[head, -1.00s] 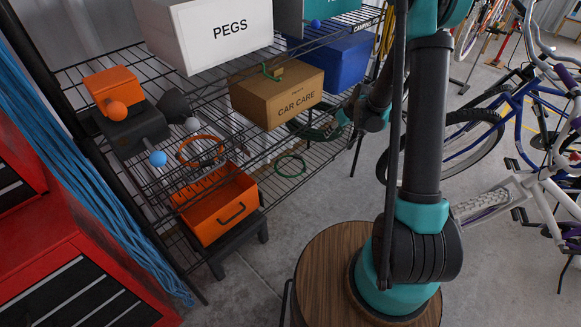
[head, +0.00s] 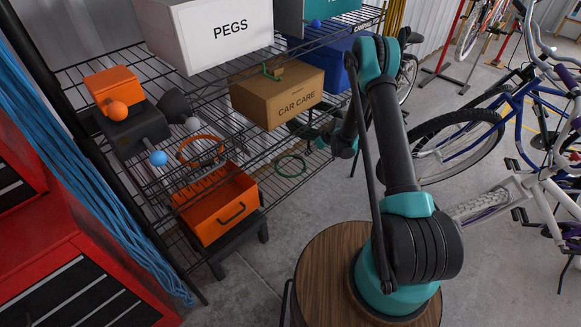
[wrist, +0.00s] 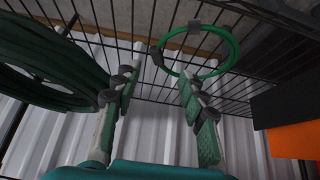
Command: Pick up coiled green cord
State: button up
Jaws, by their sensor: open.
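The coiled green cord (head: 291,177) shows in the head view as a thin green ring on the wire shelf, right of the orange bin. In the wrist view the cord (wrist: 237,52) is a bright green ring with dark clips, beyond the fingertips and slightly right of centre. My gripper (wrist: 155,85) is open, with its two green-padded fingers apart and nothing between them. The ring appears apart from the fingers. In the head view my wrist is near the shelf's right end, and the fingers are hard to make out.
A thick dark green coil (wrist: 45,65) is close to the left finger in the wrist view. The brown CAR CARE box (head: 278,95) stands on the wire shelf above the ring. An orange bin (head: 220,208) is left of it. Bicycles stand at the right (head: 460,140).

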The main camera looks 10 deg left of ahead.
aim_at(301, 158)
jog(key=x, duration=1.1)
jog(key=shift+w+a, duration=0.1)
jog(key=shift+w, duration=0.05)
jog(key=shift+r, duration=0.1)
grip_shut()
